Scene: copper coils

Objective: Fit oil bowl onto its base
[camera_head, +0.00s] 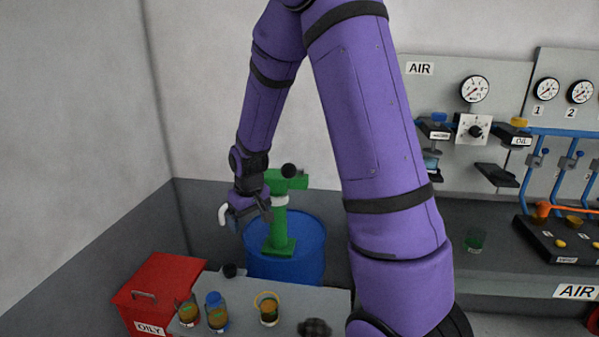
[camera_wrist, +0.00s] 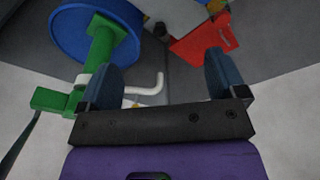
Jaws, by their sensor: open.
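A small green-tinted clear cup (camera_head: 475,240), probably the oil bowl, stands on the grey bench below the panel. The black block marked OIL (camera_head: 517,140), with a yellow top, is on the wall panel; no bowl shows under it. My gripper (camera_head: 248,212) is far to the left of both, beside the green pump (camera_head: 280,220) on the blue drum. In the wrist view my gripper (camera_wrist: 158,70) has its blue fingers wide apart. The pump's white bent spout (camera_wrist: 145,88) shows between them, and I cannot tell if it touches. The bowl is not in the wrist view.
The blue drum (camera_head: 290,265) stands behind a low grey table (camera_head: 330,297) holding several jars. A red OILY bin (camera_head: 165,285) is at left. On the right are gauges (camera_head: 474,89), blue pipes and a black rack (camera_head: 530,232) with an orange handle. My arm crosses the middle.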

